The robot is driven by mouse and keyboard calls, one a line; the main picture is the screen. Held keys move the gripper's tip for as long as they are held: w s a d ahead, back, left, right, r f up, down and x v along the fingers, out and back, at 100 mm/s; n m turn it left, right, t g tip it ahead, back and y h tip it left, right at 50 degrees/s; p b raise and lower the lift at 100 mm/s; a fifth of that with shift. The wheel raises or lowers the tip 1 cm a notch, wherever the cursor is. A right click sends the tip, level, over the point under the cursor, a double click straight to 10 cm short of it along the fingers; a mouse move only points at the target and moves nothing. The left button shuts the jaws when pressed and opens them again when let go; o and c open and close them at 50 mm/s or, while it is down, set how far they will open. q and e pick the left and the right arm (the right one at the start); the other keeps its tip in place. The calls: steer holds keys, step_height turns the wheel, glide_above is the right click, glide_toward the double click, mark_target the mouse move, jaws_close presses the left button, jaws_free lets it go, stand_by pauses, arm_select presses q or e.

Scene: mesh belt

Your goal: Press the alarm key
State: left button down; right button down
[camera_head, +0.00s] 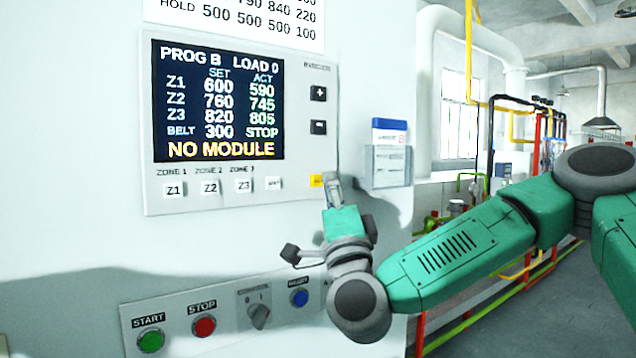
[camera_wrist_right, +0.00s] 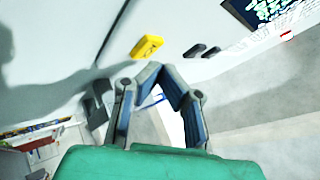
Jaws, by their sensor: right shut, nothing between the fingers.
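The alarm key is taken to be the yellow key (camera_head: 317,181) at the lower right corner of the control panel (camera_head: 240,185). Its lettering is partly hidden by my right gripper in the head view. The yellow key also shows in the right wrist view (camera_wrist_right: 147,47), just beyond the fingertips. My right gripper (camera_head: 331,179) is shut and empty, its tips close beside the key's right edge. I cannot tell whether they touch it. The fingers also show closed together in the right wrist view (camera_wrist_right: 158,69). My left gripper is not in view.
The panel's screen (camera_head: 218,102) reads NO MODULE. Plus (camera_head: 319,93) and minus (camera_head: 318,127) keys sit above the yellow key, zone keys to its left. A holder (camera_head: 388,167) with a blue-and-white box is close on the right. Green START (camera_head: 151,340) and red STOP (camera_head: 204,326) buttons are below.

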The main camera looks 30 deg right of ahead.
steer(key=shift+d+h, duration=0.1)
steer(key=shift+h, duration=0.2)
steer(key=shift+w, duration=0.1)
steer(key=shift+w+a, duration=0.2)
steer(key=shift+w, duration=0.1)
steer(key=shift+r, duration=0.1)
stand_by(0.4)
steer(key=shift+w+b, duration=0.3)
steer(key=shift+b, duration=0.1)
stand_by(0.4)
steer(key=shift+s, duration=0.1)
steer(key=shift+s+d+b, duration=0.1)
steer(key=shift+s+b, duration=0.3)
steer(key=shift+s, duration=0.3)
